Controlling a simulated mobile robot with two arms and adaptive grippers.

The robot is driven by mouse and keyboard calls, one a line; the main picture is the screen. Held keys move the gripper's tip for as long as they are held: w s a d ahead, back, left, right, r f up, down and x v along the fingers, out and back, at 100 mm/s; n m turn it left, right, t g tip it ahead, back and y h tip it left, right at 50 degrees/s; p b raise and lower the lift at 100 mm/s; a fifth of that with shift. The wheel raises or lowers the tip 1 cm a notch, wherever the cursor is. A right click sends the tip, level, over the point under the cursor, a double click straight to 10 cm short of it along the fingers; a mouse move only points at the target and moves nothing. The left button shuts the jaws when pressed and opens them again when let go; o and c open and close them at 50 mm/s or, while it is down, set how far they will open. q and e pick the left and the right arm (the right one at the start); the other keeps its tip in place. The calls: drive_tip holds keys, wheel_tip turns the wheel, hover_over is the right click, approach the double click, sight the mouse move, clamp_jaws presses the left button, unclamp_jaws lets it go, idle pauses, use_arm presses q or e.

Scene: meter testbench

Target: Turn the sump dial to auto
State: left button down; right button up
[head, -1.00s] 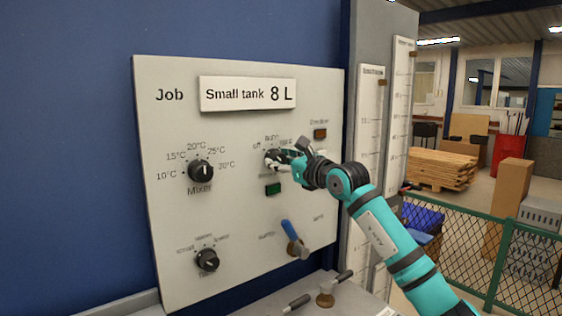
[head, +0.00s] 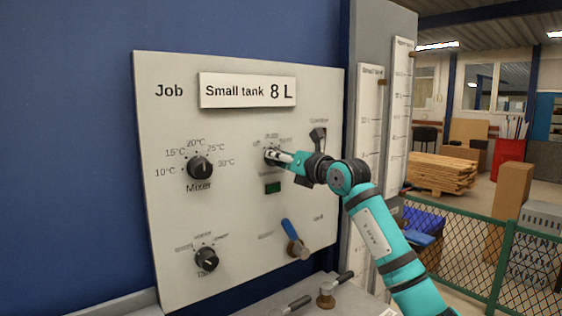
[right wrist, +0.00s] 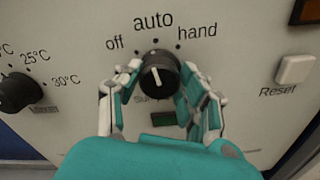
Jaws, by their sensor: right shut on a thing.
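The sump dial (right wrist: 160,78) is a black round knob on the pale panel, under the labels off, auto and hand. Its white mark stands nearly upright in the right wrist view, roughly in line with the auto label (right wrist: 153,20). The name under the dial is partly hidden. My right gripper (right wrist: 158,88) has a finger on each side of the dial and is shut on it. In the head view my right gripper (head: 275,156) reaches the dial from the right and hides much of it. My left gripper is not in view.
On the panel, the mixer dial (head: 200,168) and another black dial (head: 206,259) are to the left. A blue-handled lever (head: 292,236) is below. A green indicator (head: 272,188) sits under the sump dial, and a Reset button (right wrist: 295,69) is to its right.

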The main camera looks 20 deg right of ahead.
drive_tip(key=shift+m, duration=0.9)
drive_tip(key=o, duration=1.2)
drive_tip(key=shift+d, duration=0.1)
drive_tip(key=v, duration=1.2)
